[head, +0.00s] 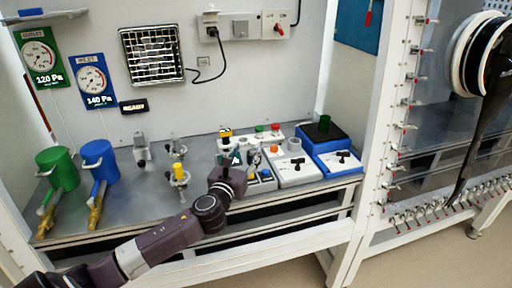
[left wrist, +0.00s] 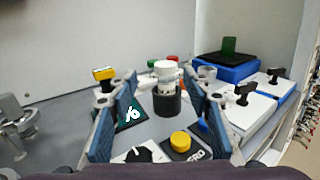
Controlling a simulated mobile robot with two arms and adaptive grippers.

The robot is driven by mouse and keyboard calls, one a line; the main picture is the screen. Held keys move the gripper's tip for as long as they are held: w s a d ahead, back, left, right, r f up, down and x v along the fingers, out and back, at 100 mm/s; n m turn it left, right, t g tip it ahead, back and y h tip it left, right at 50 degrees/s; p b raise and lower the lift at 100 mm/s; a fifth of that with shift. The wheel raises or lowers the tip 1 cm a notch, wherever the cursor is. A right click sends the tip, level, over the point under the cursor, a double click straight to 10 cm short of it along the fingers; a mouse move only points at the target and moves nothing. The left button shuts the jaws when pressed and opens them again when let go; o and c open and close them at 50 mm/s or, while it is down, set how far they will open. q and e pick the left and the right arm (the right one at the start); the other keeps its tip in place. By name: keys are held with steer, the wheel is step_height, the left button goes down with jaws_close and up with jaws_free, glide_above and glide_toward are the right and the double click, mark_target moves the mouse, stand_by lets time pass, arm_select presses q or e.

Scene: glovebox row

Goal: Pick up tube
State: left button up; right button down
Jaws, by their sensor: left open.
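In the left wrist view a white ribbed-capped piece that looks like a tube (left wrist: 166,71) stands upright in a dark round holder (left wrist: 167,102). My left gripper (left wrist: 162,112) is open, with one blue-padded finger to each side of the holder. I see no finger touching the tube. In the head view my left gripper (head: 240,160) is over the small instruments on the bench and hides part of them. Red (head: 275,128) and green (head: 260,129) caps show behind it. My right gripper is not in view.
A blue device (head: 328,143) with a dark top stands at the right of the bench (head: 128,190), beside white devices (head: 295,173). Blue (head: 98,158) and green (head: 58,167) canisters stand at the left. A yellow-topped stand (head: 179,172) is left of my gripper.

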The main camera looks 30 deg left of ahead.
mark_target(252, 144)
arm_select(q)
steer(key=shift+w+r+p, duration=0.15)
steer(key=shift+w+r, duration=0.1)
steer(key=shift+w, duration=0.25)
steer(key=shift+w+r+p, duration=0.15)
steer(key=shift+w+r, duration=0.05)
steer(key=shift+w, duration=0.3)
steer(key=x, duration=0.3)
steer(key=shift+w+f, duration=0.15)
steer(key=shift+w, duration=0.3)
steer(key=c, duration=1.1)
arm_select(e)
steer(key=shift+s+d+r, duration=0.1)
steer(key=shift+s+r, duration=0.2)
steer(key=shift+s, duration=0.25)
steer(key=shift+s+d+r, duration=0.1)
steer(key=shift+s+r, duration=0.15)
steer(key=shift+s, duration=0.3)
arm_select(q)
steer(key=shift+p, duration=0.3)
